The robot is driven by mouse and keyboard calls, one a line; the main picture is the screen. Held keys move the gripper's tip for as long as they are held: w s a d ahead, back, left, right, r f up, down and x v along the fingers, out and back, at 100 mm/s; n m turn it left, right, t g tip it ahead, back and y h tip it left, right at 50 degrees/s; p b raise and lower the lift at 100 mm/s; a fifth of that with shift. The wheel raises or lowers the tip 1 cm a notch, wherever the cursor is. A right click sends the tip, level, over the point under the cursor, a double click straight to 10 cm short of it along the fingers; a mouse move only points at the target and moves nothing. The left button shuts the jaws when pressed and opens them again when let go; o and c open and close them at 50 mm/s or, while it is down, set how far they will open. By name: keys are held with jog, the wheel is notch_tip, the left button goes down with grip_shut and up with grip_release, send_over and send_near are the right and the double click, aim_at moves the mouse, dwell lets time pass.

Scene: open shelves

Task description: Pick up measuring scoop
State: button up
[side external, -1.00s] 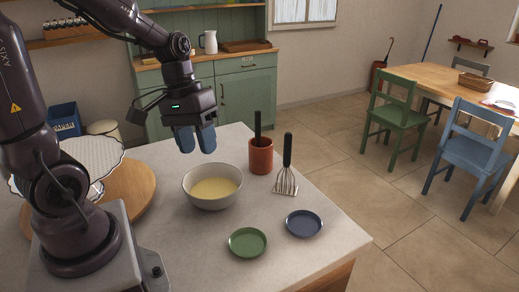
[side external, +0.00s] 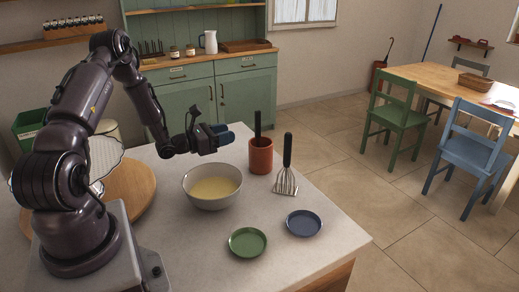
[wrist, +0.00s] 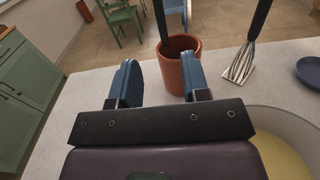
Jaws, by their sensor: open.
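I cannot make out a measuring scoop for certain. A black handle (side external: 258,124) stands up from a terracotta pot (side external: 261,157); its lower end is hidden inside. My gripper (side external: 222,134) is open and empty, level above the counter and pointing right toward the pot. In the wrist view the two blue fingers (wrist: 160,76) are spread, with the pot (wrist: 181,68) beyond them, nearer the right finger. The wire head (wrist: 239,64) shows further right.
A grey bowl of yellow batter (side external: 211,200) stands below and in front of my gripper. A green plate (side external: 247,242) and a blue plate (side external: 304,223) lie nearer the front. A round wooden board (side external: 130,190) and white fluted dish (side external: 106,153) are at left.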

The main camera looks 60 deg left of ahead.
aim_at(257, 114)
jog(key=w, duration=1.3)
jog(key=shift+d, duration=0.15)
jog(key=shift+r, duration=0.1)
grip_shut()
